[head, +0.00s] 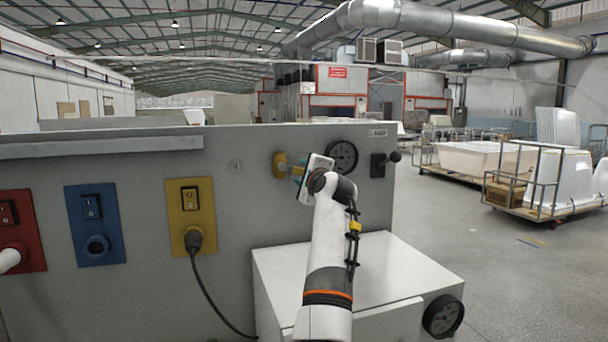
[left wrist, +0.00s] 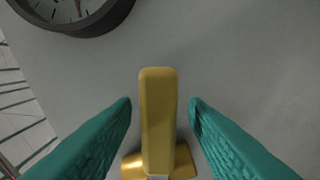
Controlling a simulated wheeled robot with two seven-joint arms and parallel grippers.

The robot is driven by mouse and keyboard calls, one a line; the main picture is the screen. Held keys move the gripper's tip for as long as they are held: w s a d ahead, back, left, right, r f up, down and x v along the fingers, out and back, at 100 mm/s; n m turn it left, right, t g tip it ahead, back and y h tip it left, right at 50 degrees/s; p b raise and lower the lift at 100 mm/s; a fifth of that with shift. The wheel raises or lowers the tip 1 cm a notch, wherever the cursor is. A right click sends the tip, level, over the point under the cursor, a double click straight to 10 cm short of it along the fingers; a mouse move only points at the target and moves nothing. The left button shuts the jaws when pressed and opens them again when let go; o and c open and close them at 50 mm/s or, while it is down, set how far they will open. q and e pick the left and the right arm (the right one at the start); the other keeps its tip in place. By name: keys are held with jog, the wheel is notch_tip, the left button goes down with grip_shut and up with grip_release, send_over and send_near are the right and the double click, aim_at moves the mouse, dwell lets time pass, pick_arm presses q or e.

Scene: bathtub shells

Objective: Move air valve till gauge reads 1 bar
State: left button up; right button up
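The air valve's yellow handle (head: 281,165) is on the grey panel, left of the round black-rimmed gauge (head: 343,157). My left gripper (head: 298,170) is at the valve, its teal fingers partly hidden behind my white wrist. In the left wrist view the yellow handle (left wrist: 158,120) stands lengthwise between the two teal fingers, with a gap on each side. The fingers are open and not closed on it. A brass-coloured valve body (left wrist: 130,166) shows below. The gauge's lower part (left wrist: 75,30) shows at the top left; its reading cannot be told. My right gripper is in neither view.
A black lever switch (head: 380,165) is right of the gauge. Yellow (head: 191,215), blue (head: 95,225) and red (head: 20,230) socket plates are on the panel to the left. A white cabinet (head: 345,275) stands below the valve. Carts with white tub shells (head: 480,158) stand at the right.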

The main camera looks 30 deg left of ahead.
pick_arm(q)
jog(key=b+v, duration=0.7)
jog(key=v, duration=0.5)
